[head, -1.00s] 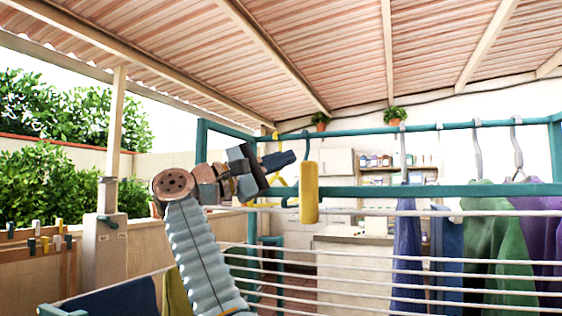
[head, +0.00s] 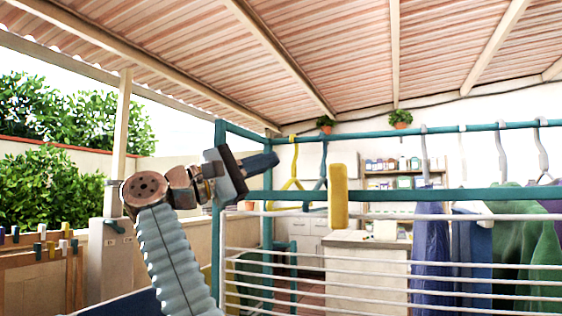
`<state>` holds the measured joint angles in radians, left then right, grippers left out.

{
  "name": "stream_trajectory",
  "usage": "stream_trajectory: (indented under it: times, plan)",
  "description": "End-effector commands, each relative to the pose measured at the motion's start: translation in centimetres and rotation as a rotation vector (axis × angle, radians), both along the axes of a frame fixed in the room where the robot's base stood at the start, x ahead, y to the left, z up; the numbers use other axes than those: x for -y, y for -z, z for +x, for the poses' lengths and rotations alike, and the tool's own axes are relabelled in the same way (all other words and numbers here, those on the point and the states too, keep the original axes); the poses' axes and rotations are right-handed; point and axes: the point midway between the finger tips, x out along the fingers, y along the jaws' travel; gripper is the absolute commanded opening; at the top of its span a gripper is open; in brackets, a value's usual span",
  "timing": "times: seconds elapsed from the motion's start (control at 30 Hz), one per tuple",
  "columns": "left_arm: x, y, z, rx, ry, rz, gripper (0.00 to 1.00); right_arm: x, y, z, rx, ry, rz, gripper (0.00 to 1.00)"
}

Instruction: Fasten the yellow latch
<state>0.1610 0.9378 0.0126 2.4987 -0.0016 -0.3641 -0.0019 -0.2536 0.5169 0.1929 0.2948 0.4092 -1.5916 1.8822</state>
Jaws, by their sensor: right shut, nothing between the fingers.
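The yellow latch (head: 338,196) is a blocky upright bar at the teal rail (head: 400,195) of the drying rack, near the middle of the head view. It stands roughly vertical, with its top above the rail and its lower end below it. My right gripper (head: 264,163) is to the left of the latch and a little higher in the picture. Its dark fingers are shut with nothing between them and point right. A clear gap separates the fingers from the latch in the picture. My left gripper is out of view.
White rack wires (head: 330,270) run below the rail. A yellow hanger (head: 291,184) and purple (head: 431,245), blue and green clothes hang from the upper teal bar (head: 370,131). A clothespin board (head: 38,265) stands at far left. A counter (head: 355,250) stands behind the rack.

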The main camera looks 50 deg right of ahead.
Motion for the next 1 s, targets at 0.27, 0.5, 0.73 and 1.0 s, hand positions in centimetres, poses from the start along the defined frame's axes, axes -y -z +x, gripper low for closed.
stream_trajectory:
  times: [0.27, 0.5, 0.73, 1.0]
  plan:
    - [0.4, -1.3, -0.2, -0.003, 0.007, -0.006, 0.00, -3.6, -0.2, 2.0, 0.001, 0.000, 0.000, 0.00]
    - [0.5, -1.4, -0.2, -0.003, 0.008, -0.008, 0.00, -4.4, 0.0, 2.4, 0.002, 0.000, 0.001, 0.00]
    - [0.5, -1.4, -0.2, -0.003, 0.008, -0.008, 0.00, -4.3, 0.0, 2.4, 0.002, 0.000, 0.001, 0.00]
    - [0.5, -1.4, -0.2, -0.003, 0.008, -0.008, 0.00, -4.3, 0.0, 2.4, 0.002, 0.000, 0.001, 0.00]
